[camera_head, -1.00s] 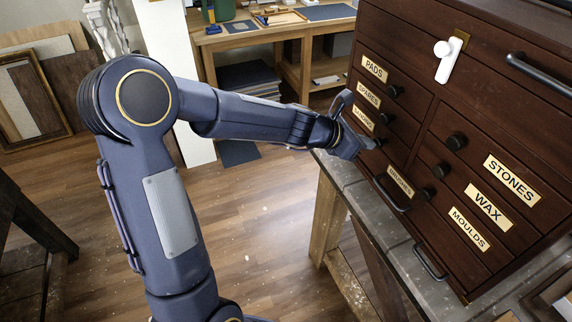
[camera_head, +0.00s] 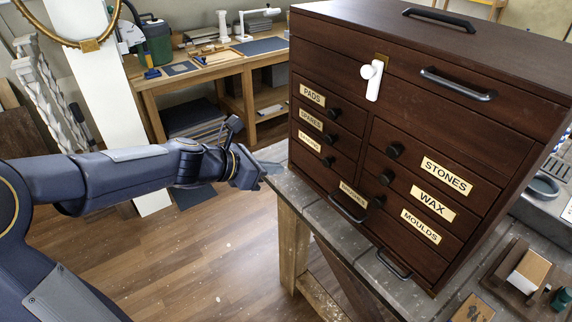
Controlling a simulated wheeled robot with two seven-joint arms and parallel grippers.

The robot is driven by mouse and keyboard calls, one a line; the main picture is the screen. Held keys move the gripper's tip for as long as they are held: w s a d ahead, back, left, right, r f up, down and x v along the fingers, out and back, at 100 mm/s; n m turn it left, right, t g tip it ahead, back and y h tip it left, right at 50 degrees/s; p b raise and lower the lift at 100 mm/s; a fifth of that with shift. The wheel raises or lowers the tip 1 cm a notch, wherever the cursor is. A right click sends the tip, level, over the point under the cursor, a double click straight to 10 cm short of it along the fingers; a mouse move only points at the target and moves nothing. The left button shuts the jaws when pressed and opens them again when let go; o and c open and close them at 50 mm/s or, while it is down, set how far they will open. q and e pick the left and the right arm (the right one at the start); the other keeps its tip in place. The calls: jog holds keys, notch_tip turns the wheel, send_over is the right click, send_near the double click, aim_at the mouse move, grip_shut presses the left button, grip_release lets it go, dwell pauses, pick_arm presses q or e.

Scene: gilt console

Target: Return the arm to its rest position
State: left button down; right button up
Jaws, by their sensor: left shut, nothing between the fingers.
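My left arm comes in from the left, and my left gripper (camera_head: 252,170) is shut and empty. It hangs in the air just left of the dark wooden drawer chest (camera_head: 425,110), apart from it in the picture. The chest stands on a grey-topped bench (camera_head: 322,222). Its drawers look closed and carry brass labels, among them PADS, STONES, WAX and MOULDS. My right gripper is not in view.
A wooden workbench (camera_head: 150,84) with a green container (camera_head: 155,44) stands at the back. Open wooden floor (camera_head: 200,255) lies below my left arm.

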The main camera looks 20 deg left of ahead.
pick_arm(q)
jog(key=s+a+f+m+g+y, duration=0.1)
jog(key=s+f+m+y, duration=0.1)
jog(key=s+m, duration=1.1)
jog(key=s+f+m+g+y, duration=0.2)
jog(key=s+m, duration=1.1)
jog(key=shift+s+a+f+g, duration=0.2)
jog(key=shift+a+f+g, duration=0.1)
jog(key=shift+a+f, duration=0.1)
